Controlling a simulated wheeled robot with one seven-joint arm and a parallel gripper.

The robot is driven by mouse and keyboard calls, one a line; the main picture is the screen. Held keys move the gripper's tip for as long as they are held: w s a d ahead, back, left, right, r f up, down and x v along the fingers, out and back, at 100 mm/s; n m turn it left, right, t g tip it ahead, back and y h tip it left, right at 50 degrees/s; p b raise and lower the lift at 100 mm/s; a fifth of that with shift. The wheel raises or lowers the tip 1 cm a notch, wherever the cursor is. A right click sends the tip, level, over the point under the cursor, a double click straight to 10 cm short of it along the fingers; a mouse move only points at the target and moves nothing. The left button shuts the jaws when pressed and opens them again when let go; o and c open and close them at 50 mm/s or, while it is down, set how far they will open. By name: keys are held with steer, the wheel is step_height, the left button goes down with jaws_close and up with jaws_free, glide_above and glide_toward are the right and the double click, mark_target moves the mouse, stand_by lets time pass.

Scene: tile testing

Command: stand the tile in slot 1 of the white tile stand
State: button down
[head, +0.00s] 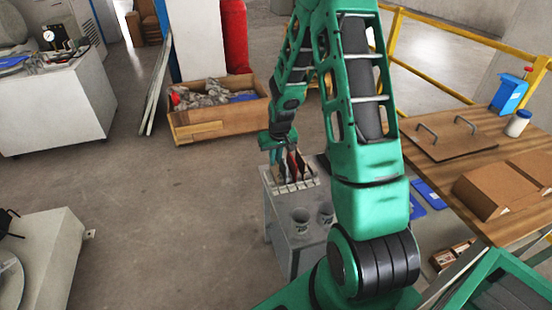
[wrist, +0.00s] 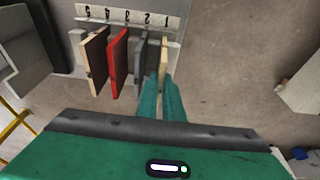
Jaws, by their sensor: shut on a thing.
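The white tile stand (wrist: 172,22) shows upside down at the top of the wrist view, with slot numbers 5 to 1 from left to right. My gripper (wrist: 162,82) is shut on a thin beige tile (wrist: 164,52), seen nearly edge-on and lined up with number 1. I cannot tell whether its lower edge is in the slot or just above it. A grey tile (wrist: 140,56) stands close on its left. In the head view, the stand (head: 296,186) is on a small grey table, with my gripper (head: 280,151) over it; the held tile is hard to make out there.
A red tile (wrist: 117,62) and another beige tile (wrist: 95,62) stand further left in the stand. Two grey cups (head: 301,220) are in front of the stand on the grey table (head: 283,238). A wooden workbench (head: 470,135) is at right.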

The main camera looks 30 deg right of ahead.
steer(key=shift+f, duration=0.7)
steer(key=c, duration=1.8)
jaws_free()
steer(key=shift+r, duration=0.1)
steer(key=v, duration=0.9)
steer(key=shift+r, duration=0.15)
steer(key=shift+s+a+r, duration=0.1)
steer(key=shift+s+r, duration=0.1)
steer(key=shift+r, duration=0.4)
